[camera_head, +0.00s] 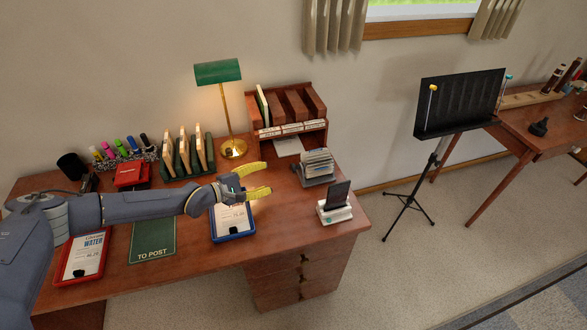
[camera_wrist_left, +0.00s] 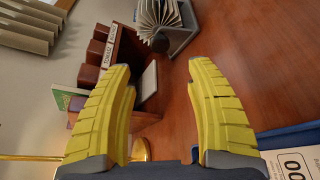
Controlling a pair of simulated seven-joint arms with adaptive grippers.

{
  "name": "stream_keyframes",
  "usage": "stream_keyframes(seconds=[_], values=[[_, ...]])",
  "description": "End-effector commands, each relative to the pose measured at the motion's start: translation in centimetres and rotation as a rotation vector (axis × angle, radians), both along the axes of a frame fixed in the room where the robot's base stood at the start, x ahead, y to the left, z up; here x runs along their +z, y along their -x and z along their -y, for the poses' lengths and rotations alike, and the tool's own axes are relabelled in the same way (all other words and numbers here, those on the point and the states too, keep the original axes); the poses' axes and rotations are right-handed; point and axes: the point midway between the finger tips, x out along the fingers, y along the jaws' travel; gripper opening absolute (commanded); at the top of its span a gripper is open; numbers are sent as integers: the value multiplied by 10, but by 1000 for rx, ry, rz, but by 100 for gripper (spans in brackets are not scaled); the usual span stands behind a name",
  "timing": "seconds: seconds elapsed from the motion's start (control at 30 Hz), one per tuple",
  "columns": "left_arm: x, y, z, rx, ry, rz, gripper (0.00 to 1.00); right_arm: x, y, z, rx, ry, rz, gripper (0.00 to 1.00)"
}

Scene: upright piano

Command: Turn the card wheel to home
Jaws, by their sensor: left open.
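The card wheel (camera_head: 317,163) is a rotary file with a fan of pale cards on a grey stand. It sits on the wooden desk to the right of my left gripper. In the left wrist view the card wheel (camera_wrist_left: 160,18) shows at the top, ahead of the fingertips, with its upper part cut off by the frame edge. My left gripper (camera_head: 265,179) has yellow fingers, open and empty, pointing right toward the card wheel and apart from it. The home mark on the wheel is too small to make out. My right gripper is in neither view.
A wooden letter rack (camera_head: 290,108) stands behind the wheel, and a phone on a white stand (camera_head: 335,204) in front of it. A blue tray (camera_head: 234,236) lies below my gripper. A green lamp (camera_head: 219,72) stands behind. Desk between gripper and wheel is clear.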

Motion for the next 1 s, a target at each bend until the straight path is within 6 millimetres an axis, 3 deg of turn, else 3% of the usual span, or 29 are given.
stream_keyframes(seconds=[0.5, 0.7, 1.0], values=[[-20, -50, 72, -1, -1, 0, 56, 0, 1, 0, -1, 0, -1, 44], [-24, -62, 88, 0, -1, 1, 56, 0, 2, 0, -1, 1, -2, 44], [-27, -69, 98, 2, -1, -1, 56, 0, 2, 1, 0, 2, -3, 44]])
